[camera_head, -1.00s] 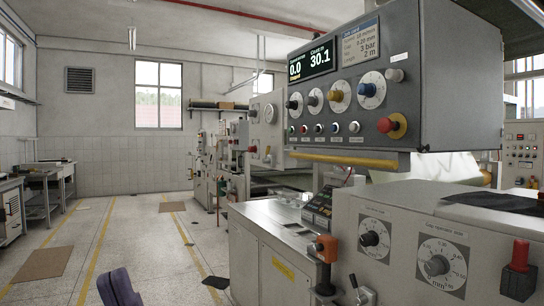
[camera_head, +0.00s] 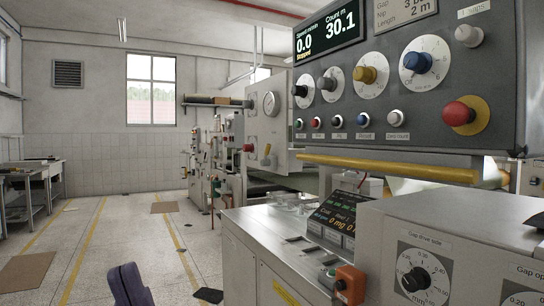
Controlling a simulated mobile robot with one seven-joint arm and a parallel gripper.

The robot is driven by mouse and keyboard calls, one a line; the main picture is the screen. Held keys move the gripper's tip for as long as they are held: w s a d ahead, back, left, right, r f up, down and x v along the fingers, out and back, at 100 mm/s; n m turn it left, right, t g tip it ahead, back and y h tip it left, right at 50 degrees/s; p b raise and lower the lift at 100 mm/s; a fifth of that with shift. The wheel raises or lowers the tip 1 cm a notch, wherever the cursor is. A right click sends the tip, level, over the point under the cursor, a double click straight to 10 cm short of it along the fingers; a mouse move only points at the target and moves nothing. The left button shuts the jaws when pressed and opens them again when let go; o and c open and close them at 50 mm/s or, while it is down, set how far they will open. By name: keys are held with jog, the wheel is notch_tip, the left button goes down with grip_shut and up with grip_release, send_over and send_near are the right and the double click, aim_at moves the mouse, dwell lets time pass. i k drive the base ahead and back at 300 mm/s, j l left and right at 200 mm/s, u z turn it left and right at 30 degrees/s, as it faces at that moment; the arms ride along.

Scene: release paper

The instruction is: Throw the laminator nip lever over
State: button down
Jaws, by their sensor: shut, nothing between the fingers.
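No lever in the head view is legibly marked as the nip lever, so I cannot tell which one it is.
The grey control panel (camera_head: 420,100) with knobs and a red stop button (camera_head: 459,113) overhangs at right, above a yellow bar (camera_head: 390,168). A white cabinet with a gap dial (camera_head: 416,279) fills the lower right.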

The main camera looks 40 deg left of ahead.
aim_at(265, 162)
jog(key=i+j, duration=0.7)
jog(key=j, duration=0.2)
jog(key=i+j+z, duration=0.1)
jog(key=i+j, duration=0.2)
jog(key=j, duration=0.2)
